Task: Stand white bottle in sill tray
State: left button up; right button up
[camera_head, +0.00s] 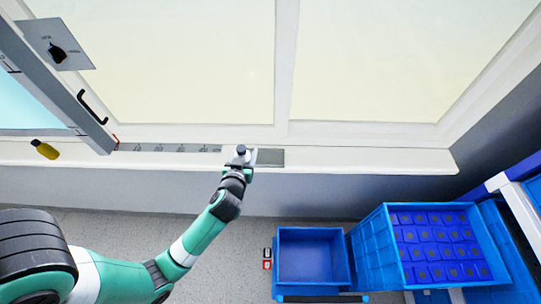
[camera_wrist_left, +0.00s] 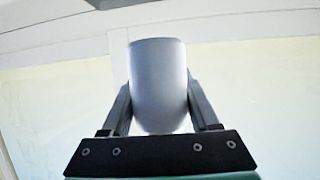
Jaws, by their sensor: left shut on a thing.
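My left gripper (camera_head: 240,160) is over the window sill. It is shut on the white bottle (camera_wrist_left: 158,85), which fills the space between the two fingers in the left wrist view and looks pale grey and smooth there. In the head view the bottle (camera_head: 242,153) is small, and its base is hard to make out. A grey flat area on the sill (camera_head: 271,157), which looks like the sill tray, lies just right of the gripper. I cannot tell whether the bottle touches it. My right gripper is not in view.
A grey marked strip (camera_head: 165,148) runs along the sill to the left. A yellow bottle-like object (camera_head: 45,150) lies at the far left. A rotary switch (camera_head: 57,53) is on a panel at top left. Blue crates (camera_head: 312,232) stand below right. The sill's right part (camera_head: 370,158) is clear.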

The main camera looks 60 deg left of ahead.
pick_arm(q)
jog(key=b, duration=0.5)
send_near(266, 135)
notch_tip(266, 135, up, 3)
jog(key=s, duration=0.2)
jog(key=w+a+f, duration=0.1)
jog(key=w+f+b, duration=0.1)
jog(key=f, duration=0.1)
jog(key=w+a+f+b, duration=0.1)
jog(key=shift+w+a+f, duration=0.15)
jog(key=shift+a+f, duration=0.1)
jog(key=shift+a, duration=0.15)
jog(key=shift+w+a+f, duration=0.25)
jog(key=shift+w, duration=0.1)
jog(key=f, duration=0.1)
jog(key=f+b, duration=0.2)
jog(key=shift+w+a, duration=0.15)
jog(key=shift+w, duration=0.1)
jog(key=shift+f, duration=0.35)
